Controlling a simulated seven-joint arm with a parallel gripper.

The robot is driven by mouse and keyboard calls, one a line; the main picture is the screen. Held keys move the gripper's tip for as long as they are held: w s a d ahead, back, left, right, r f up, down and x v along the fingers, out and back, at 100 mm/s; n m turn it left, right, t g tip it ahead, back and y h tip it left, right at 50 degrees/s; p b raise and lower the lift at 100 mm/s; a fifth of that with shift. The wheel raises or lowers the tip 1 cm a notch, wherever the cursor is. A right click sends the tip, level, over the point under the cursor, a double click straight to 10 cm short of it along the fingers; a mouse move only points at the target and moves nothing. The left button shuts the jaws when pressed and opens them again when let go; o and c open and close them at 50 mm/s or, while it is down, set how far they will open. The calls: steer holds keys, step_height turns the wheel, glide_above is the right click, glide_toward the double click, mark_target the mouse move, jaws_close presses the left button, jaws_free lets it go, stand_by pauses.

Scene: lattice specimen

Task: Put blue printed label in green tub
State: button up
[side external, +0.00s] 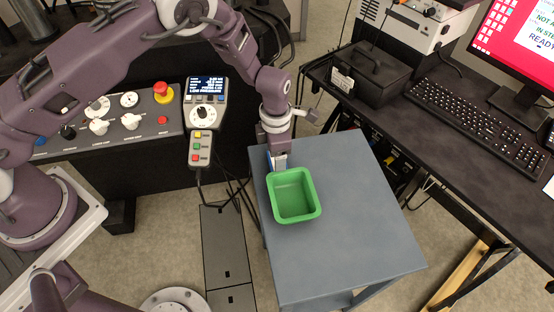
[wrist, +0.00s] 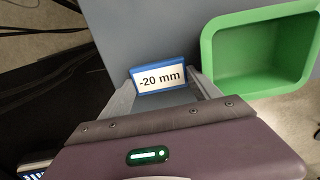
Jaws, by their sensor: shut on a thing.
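The blue printed label (wrist: 161,80) shows in the wrist view between my gripper's fingers; its white face reads "-20 mm". My gripper (wrist: 166,90) is shut on it. In the side view my gripper (side external: 278,164) is at the far left corner of the grey table, just behind the green tub, and only a little blue shows at its fingers. The green tub (side external: 294,216) stands on the table and looks empty. In the wrist view the tub (wrist: 210,60) is to the right of the label, apart from it.
The grey table (side external: 370,230) is clear to the right and front of the tub. A control panel (side external: 150,122) with knobs and a handheld pendant (side external: 203,115) are to the left. A black desk (side external: 450,130) with a keyboard (side external: 480,120) is at the right.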

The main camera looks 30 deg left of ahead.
step_height(320, 180, up, 10)
steer(key=d+f, duration=0.1)
steer(key=shift+s+d+f, duration=0.6)
steer(key=shift+s+d, duration=0.7)
steer(key=shift+d, duration=0.05)
steer(key=shift+s+d+f, duration=0.55)
steer(key=shift+s+d, duration=0.75)
steer(key=shift+d, duration=0.1)
steer(key=shift+s+d+f, duration=0.6)
steer(key=shift+s+d, duration=0.7)
steer(key=shift+d, duration=0.05)
steer(key=o, duration=1.4)
steer(key=shift+o, duration=0.4)
steer(key=shift+r, duration=0.15)
steer(key=shift+r, duration=2.4)
